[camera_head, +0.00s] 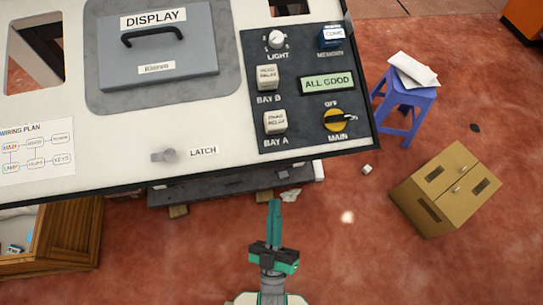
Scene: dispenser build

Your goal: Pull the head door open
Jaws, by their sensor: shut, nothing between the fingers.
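The machine's white front panel (212,115) fills the upper left. A grey hatch labelled DISPLAY (195,58) with a black bar handle (151,34) is set in it and looks shut. A small grey knob (165,156) sits beside the LATCH label near the lower edge. I cannot tell for sure which part is the head door. My gripper (274,203) points up the picture with its green fingers together and empty. It appears below the panel's lower edge, apart from the handle and the knob.
A black control panel (343,68) has switches, an ALL GOOD screen and a yellow MAIN dial (335,120). A blue stool (406,99) and a cardboard box (446,188) stand right. A wooden crate (72,228) stands lower left.

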